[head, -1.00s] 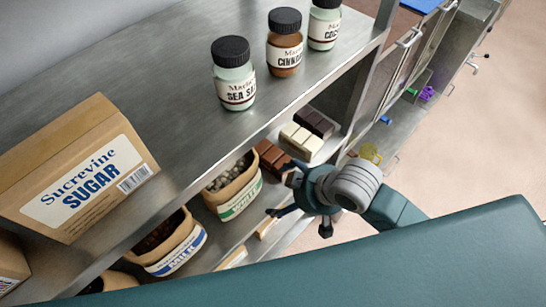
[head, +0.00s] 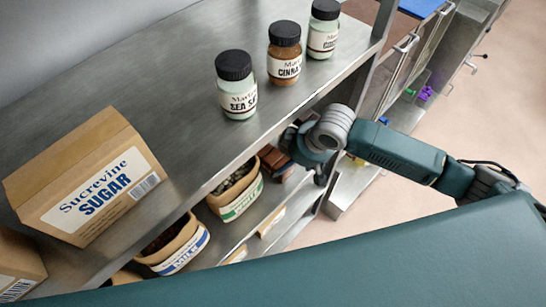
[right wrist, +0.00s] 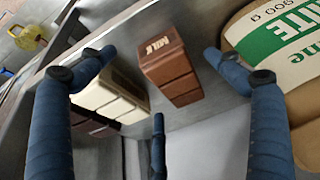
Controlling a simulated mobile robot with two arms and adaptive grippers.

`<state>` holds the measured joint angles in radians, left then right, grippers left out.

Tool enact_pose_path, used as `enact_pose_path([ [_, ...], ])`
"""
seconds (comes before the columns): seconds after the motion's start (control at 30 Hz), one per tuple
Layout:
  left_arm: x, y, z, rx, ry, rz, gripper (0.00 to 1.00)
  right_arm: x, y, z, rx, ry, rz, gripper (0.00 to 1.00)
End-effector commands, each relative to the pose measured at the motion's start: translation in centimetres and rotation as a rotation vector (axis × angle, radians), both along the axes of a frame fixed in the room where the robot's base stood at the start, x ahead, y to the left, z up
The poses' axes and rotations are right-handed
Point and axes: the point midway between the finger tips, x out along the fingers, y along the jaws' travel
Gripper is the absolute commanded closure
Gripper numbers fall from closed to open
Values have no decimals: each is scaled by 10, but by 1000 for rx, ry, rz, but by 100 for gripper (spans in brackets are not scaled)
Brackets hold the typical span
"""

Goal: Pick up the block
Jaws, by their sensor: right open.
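Three ridged chocolate blocks show in the right wrist view: a brown one marked MILK (right wrist: 170,72), a cream one (right wrist: 108,98) beside it, and a dark one (right wrist: 88,122) at the left. The task does not say which block is meant. My right gripper (right wrist: 158,62) is open and empty, its fingers spread around the view of the brown block, with no contact visible. In the head view, my right gripper (head: 305,148) is at the shelf's front edge and hides most of the blocks; part of the brown one (head: 274,160) shows. My left gripper is not in view.
The upper shelf (head: 150,90) overhangs the lower level and holds a sugar box (head: 85,180) and three jars, including sea salt (head: 237,90). Paper sacks labelled WHITE (head: 238,190) and MILK (head: 175,245) stand below. The WHITE sack is close to the gripper's right finger.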

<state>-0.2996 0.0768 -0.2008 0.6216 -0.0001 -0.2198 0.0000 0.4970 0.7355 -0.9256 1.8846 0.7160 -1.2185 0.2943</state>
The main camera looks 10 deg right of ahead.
Motion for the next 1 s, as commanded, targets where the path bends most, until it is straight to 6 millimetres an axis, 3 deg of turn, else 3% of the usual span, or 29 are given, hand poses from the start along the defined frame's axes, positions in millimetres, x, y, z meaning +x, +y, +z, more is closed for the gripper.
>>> enact_pose_path([
  [0.23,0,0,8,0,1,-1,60,16,11,1,0,0,0,9],
  [0.4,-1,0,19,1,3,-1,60,37,27,0,0,2,0,9],
  [0.6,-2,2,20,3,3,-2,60,43,30,-26,-1,1,1,9],
  [0.87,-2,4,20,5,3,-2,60,44,30,-29,-2,0,1,9],
  [1.0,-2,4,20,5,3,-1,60,43,30,-29,-2,0,1,37],
])
